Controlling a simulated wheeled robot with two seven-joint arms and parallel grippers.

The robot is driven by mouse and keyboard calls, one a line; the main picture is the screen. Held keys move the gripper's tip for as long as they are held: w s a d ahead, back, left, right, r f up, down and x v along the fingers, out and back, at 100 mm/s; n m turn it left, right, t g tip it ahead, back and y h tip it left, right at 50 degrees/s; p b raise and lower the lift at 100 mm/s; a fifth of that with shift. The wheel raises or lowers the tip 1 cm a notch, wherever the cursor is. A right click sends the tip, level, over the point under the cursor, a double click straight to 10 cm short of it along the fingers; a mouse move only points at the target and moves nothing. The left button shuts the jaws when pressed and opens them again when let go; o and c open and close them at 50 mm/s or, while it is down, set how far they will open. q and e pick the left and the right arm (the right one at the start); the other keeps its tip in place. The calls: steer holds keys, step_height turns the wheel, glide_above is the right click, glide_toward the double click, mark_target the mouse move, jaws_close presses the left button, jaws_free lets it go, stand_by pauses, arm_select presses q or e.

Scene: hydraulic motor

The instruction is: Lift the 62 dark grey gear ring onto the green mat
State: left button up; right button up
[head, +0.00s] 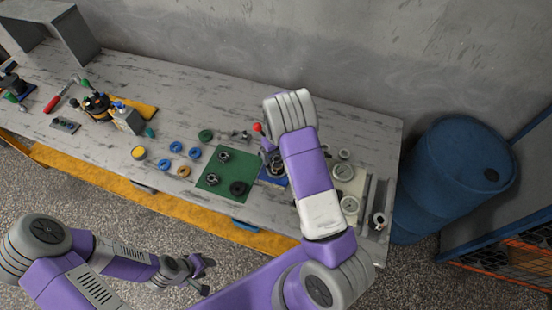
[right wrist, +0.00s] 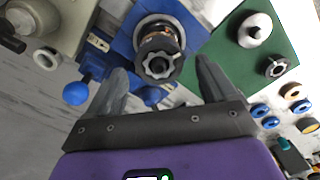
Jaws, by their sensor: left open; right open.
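A dark grey gear ring (right wrist: 158,44) appears on top of the upright motor assembly in the blue fixture (right wrist: 122,47), with a toothed silver piece at its near end. In the right wrist view my right gripper (right wrist: 161,66) is open, its fingertips to either side of the assembly in the picture; contact cannot be told. In the head view my right arm largely hides that gripper and partly covers the fixture (head: 268,182). The green mat (head: 208,187) lies just left of it and holds several parts, including a black ring (head: 238,188). My left gripper (head: 203,272) is open and empty in front of the table.
Blue rings (head: 175,147) and a yellow-topped cup (head: 138,153) lie left of the mat. A red-knobbed lever (head: 257,127) stands behind the fixture. Pale gauges (head: 347,204) are on the right. A blue barrel (head: 455,175) stands beyond the table's right end.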

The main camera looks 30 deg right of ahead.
steer(key=shift+s+f, duration=0.1)
steer(key=shift+f, duration=0.75)
steer(key=shift+c, duration=0.3)
steer(key=c, duration=1.3)
step_height(320, 180, up, 10)
steer(key=shift+r, duration=0.1)
steer(key=shift+c, duration=0.2)
steer(key=shift+r+p, duration=0.35)
steer(key=shift+r, duration=0.45)
